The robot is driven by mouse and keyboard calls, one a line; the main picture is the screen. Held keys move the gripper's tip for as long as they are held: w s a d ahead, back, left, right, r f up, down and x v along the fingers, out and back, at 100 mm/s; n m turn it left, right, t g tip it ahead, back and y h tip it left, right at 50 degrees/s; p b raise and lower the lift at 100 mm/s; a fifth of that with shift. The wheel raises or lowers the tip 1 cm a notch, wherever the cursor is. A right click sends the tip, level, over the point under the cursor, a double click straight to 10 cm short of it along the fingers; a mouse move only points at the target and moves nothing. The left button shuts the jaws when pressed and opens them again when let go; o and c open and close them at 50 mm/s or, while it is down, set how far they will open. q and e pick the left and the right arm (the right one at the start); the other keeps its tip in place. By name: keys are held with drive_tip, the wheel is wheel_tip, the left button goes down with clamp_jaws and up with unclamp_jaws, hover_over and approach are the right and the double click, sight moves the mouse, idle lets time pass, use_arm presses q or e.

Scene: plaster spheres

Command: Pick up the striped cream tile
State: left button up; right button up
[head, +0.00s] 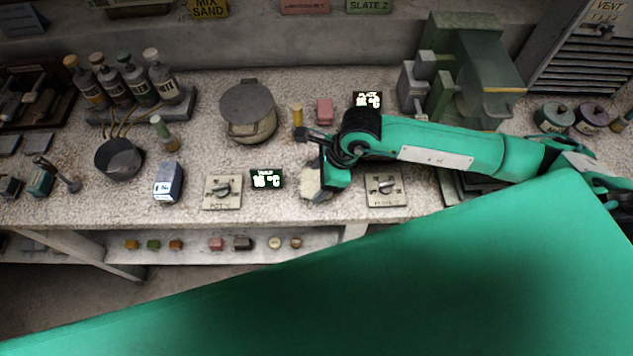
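No tile with clear stripes can be made out. A pale cream piece (312,187) lies on the speckled bench top in the head view, partly hidden by my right gripper; I cannot tell whether it is the striped cream tile. My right gripper (322,168) is above and beside this piece, at the end of the green arm that comes in from the right. Its fingers are small and partly hidden, so I cannot tell whether they are open or touching the piece. My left gripper is not in view.
Two knob plates (222,191) (386,187) and a lit display (266,179) flank the spot. A lidded pot (249,112), a pink block (324,111) and a yellow cylinder (297,116) stand behind. Small coloured pieces (216,244) sit on the lower shelf.

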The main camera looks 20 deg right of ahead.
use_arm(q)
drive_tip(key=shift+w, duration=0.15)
use_arm(e)
drive_tip(key=shift+c, duration=1.1)
drive_tip(key=shift+r, duration=0.1)
